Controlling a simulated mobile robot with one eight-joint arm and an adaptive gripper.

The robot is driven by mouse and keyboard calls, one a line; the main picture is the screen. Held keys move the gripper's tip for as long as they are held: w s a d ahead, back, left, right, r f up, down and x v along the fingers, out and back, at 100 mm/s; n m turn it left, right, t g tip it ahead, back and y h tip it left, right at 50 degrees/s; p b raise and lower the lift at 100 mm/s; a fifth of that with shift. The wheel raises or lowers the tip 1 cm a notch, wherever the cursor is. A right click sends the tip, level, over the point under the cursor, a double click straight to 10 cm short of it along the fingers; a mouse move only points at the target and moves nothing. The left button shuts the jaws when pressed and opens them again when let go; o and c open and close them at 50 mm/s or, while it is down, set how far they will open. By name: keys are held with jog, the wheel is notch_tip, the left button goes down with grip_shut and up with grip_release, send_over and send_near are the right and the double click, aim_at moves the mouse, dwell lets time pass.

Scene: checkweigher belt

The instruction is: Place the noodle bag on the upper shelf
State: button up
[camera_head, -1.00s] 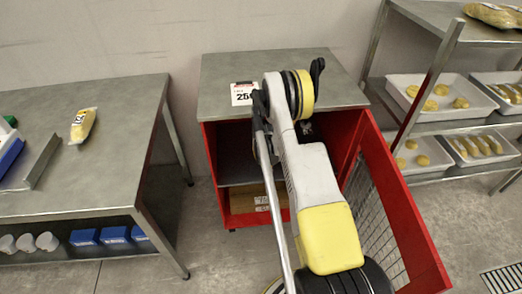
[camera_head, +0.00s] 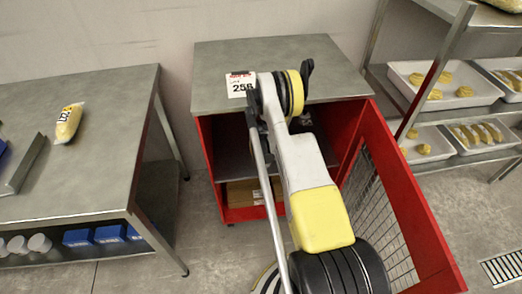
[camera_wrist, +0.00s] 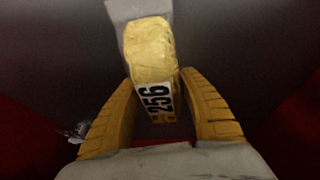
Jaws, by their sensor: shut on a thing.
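In the wrist view, my gripper (camera_wrist: 157,80) has its two yellow fingers closed on the noodle bag (camera_wrist: 150,52), a yellow bag with a clear end and a label reading 256. The bag points away from the palm. Dark surfaces surround it, with red at both sides. In the head view, my arm reaches into the open red cabinet (camera_head: 205,155) and hides my gripper and the bag. The upper shelf (camera_head: 235,163) inside is partly visible and grey. I cannot tell whether the bag touches it.
A sign reading 256 (camera_head: 240,84) is on the cabinet top. The red mesh door (camera_head: 415,190) stands open on the right. A cardboard box (camera_head: 243,193) lies below the shelf. Another yellow bag (camera_head: 68,122) lies on the left table (camera_head: 110,150). A rack with trays (camera_head: 455,100) stands right.

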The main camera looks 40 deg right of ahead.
jog(key=o, duration=1.4)
jog(key=shift+c, duration=0.2)
jog(key=shift+p+v, duration=1.6)
jog(key=shift+v, duration=2.3)
jog(key=shift+d, duration=0.1)
